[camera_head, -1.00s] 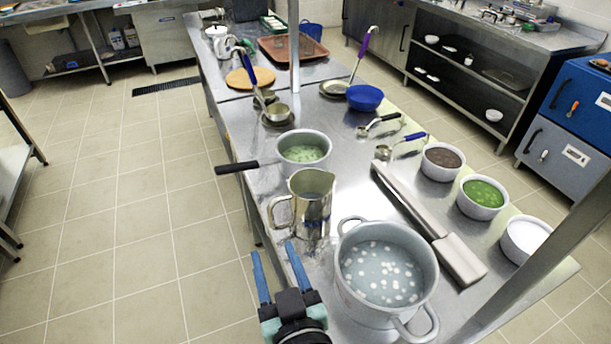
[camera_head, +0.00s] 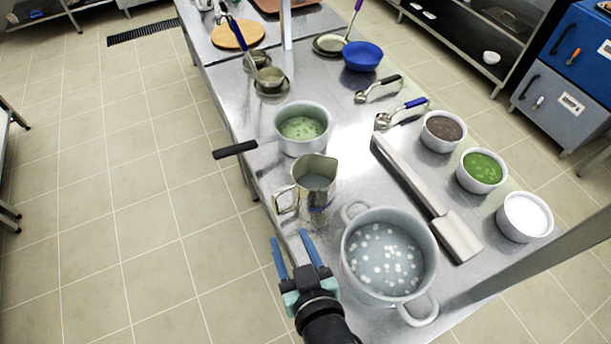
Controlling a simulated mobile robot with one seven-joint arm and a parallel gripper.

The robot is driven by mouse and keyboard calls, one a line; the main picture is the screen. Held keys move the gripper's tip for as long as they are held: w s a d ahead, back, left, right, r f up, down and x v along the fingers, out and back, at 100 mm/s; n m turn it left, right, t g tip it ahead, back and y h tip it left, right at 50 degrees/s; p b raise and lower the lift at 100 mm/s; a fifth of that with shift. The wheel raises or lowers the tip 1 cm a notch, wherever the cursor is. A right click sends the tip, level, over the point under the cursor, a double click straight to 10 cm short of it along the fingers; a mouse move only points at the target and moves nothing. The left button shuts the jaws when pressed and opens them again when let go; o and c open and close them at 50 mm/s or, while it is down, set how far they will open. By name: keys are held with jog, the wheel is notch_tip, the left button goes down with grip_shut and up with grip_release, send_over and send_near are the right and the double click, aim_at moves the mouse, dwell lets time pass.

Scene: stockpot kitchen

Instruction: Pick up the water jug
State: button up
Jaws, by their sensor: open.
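The water jug (camera_head: 318,187) is a shiny metal pitcher standing upright on the steel counter, with its handle (camera_head: 285,200) on its left side and its spout toward the back. Its inside looks greyish; I cannot tell how full it is. My gripper (camera_head: 290,238) has two blue fingers, spread apart with nothing between them. It is at the counter's left edge, in front of the jug and a little left, apart from it. The fingers point away toward the jug's handle side.
A large stockpot (camera_head: 360,295) with pale pieces in liquid stands right of my gripper. A saucepan (camera_head: 302,148) with green contents is behind the jug, its dark handle (camera_head: 235,149) jutting left over the edge. A long metal tool (camera_head: 420,190) lies to the right. Floor left is clear.

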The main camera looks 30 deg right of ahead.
aim_at(276, 207)
jog(key=p+x, duration=0.1)
jog(key=x, duration=1.1)
jog(key=shift+w+p, duration=0.25)
jog(key=shift+p, duration=0.15)
jog(key=shift+c, duration=0.2)
grip_shut()
dwell(0.8)
jog(key=shift+w+r, duration=0.1)
jog(key=shift+r, duration=0.15)
